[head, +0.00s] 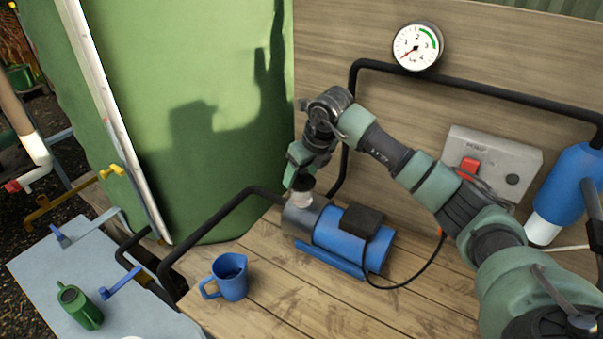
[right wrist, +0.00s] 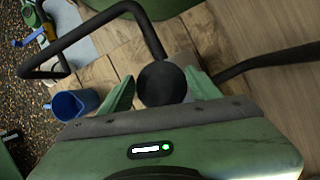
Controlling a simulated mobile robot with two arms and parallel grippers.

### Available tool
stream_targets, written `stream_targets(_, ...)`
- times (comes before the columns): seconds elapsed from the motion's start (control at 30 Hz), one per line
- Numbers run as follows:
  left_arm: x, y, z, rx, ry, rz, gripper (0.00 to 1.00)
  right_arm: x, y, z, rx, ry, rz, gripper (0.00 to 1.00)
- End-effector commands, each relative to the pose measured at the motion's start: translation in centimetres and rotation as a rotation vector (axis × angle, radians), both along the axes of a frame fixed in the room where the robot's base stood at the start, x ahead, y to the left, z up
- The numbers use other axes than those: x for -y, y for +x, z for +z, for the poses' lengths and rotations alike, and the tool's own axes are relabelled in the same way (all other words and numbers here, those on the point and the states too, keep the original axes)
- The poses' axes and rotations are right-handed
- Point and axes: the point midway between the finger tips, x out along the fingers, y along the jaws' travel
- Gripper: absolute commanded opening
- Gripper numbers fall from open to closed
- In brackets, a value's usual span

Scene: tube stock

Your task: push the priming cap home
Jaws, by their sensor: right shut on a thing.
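The priming cap (right wrist: 162,84) shows in the right wrist view as a dark round disc between the two green fingers of my right gripper (right wrist: 160,90). The gripper is shut on it. In the head view my right gripper (head: 302,184) points down at the grey front end of the blue pump (head: 338,234), with a pale neck (head: 299,200) just below the fingertips. The fingers largely hide the cap there. I cannot tell how deep the cap sits on the neck. My left gripper is not in view.
A blue mug (head: 230,277) stands on the wooden bench left of the pump. Black pipes (head: 220,222) run beside it. A gauge (head: 417,46) and a grey switch box (head: 491,163) are on the back board. A green watering can (head: 80,306) stands on a side table.

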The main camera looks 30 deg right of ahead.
Motion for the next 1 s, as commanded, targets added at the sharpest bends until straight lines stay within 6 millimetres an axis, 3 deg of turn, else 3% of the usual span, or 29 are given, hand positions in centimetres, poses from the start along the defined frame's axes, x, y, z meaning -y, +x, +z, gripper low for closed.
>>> stream_targets(0.47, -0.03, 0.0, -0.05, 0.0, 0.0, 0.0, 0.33, 0.01, 0.02, 0.04, 0.001, 0.0, 0.0, 0.21)
stream_targets(0.5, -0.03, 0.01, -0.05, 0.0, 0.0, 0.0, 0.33, 0.01, 0.02, 0.04, 0.001, 0.0, 0.0, 0.73)
stream_targets(0.57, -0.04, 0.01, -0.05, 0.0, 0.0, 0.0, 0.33, 0.01, 0.02, 0.04, 0.001, 0.0, 0.0, 0.88)
stream_targets(0.87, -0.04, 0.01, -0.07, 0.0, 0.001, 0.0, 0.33, 0.0, 0.0, 0.03, 0.0, 0.0, 0.0, 0.88)
stream_targets(1.0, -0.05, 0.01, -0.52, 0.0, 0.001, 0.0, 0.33, 0.13, -0.29, 0.95, 0.003, -0.002, 0.0, 0.88)
